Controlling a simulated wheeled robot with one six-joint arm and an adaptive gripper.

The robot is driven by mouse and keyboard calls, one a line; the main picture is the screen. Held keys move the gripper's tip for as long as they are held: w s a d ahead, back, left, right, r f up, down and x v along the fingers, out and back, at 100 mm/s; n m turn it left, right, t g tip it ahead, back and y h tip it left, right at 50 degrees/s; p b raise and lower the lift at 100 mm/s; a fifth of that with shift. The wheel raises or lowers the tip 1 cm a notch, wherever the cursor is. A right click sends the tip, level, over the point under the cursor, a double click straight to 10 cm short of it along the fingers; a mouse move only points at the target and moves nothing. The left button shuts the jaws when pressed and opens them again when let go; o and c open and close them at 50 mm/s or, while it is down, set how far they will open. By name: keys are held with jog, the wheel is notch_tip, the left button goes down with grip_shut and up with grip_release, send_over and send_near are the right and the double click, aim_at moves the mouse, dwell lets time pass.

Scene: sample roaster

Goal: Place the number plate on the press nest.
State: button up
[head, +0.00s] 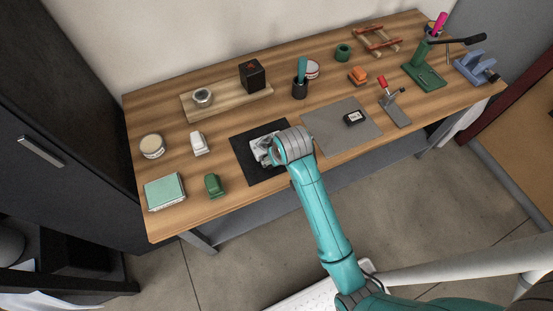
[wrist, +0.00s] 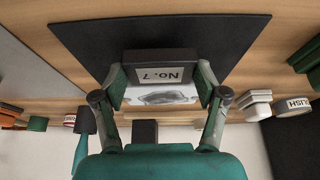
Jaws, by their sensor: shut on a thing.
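My gripper (wrist: 162,84) is shut on a dark block with a white label reading "No. 7", the number plate (wrist: 166,74), gripped by its two ends. In the head view my gripper (head: 263,152) is over the black mat (head: 244,164); my wrist hides the plate there. I cannot tell whether the plate touches the mat. A pale piece with a grey oval (wrist: 160,96) shows just below the plate in the wrist view. A green press (head: 425,76) with a black lever stands at the right back; I cannot make out its nest clearly.
A grey mat (head: 330,142) right of the black one bears a small dark labelled item (head: 354,118). A red-handled clamp (head: 394,107) and blue vise (head: 474,68) stand to the right. A green stapler-like item (head: 213,185) and white item (head: 198,143) stand left.

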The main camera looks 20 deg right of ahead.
jog(key=shift+f, duration=0.85)
jog(key=shift+f, duration=0.15)
jog(key=o, duration=1.3)
jog(key=v, duration=1.2)
